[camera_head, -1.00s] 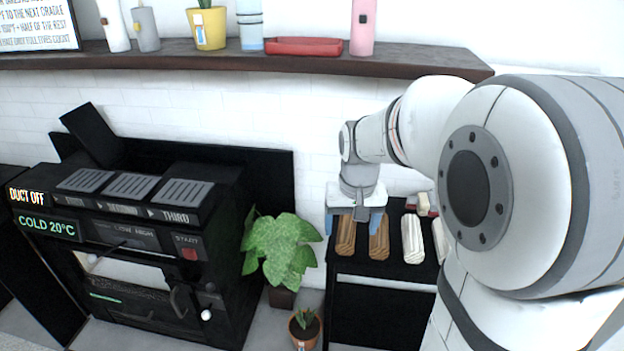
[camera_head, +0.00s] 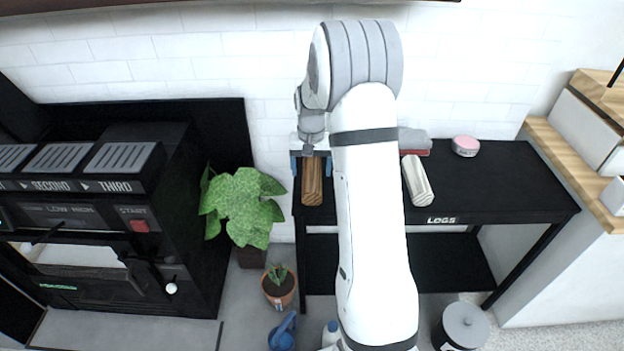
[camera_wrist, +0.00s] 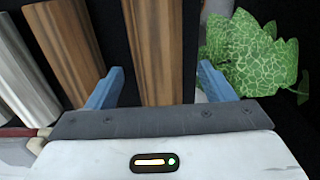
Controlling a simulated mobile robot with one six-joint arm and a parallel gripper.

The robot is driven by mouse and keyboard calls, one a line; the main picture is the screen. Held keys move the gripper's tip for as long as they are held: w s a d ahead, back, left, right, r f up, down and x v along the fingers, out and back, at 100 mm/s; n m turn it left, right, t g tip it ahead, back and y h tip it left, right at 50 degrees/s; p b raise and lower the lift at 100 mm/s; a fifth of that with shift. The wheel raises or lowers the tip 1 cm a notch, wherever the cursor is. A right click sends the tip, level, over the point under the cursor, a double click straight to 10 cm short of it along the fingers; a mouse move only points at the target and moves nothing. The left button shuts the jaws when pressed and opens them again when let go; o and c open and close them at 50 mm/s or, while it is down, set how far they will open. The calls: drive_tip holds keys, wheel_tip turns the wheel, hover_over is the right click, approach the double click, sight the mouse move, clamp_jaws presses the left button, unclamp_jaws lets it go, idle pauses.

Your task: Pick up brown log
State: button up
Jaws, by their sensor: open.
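A brown log (camera_head: 312,182) with wood grain lies at the left end of the black table (camera_head: 480,190). My gripper (camera_head: 312,166) is open over its back end, one blue finger to each side. In the wrist view this brown log (camera_wrist: 155,45) runs between the two open fingertips of my gripper (camera_wrist: 161,78). The jaws hold nothing; how far the tips reach down beside the log is unclear. A second brown log (camera_wrist: 75,50) lies next to it in the wrist view, and my arm hides it in the head view.
A white log (camera_head: 417,181) lies farther right on the table; it also shows in the wrist view (camera_wrist: 25,70). A pink-topped tin (camera_head: 465,146) stands at the back. A leafy plant (camera_head: 242,208) is close left of the table, beside the black oven (camera_head: 110,220).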

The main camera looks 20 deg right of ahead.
sight(312, 171)
wheel_tip(312, 171, down, 4)
drive_tip(key=shift+d, duration=0.1)
drive_tip(key=shift+c, duration=0.2)
drive_tip(key=c, duration=1.2)
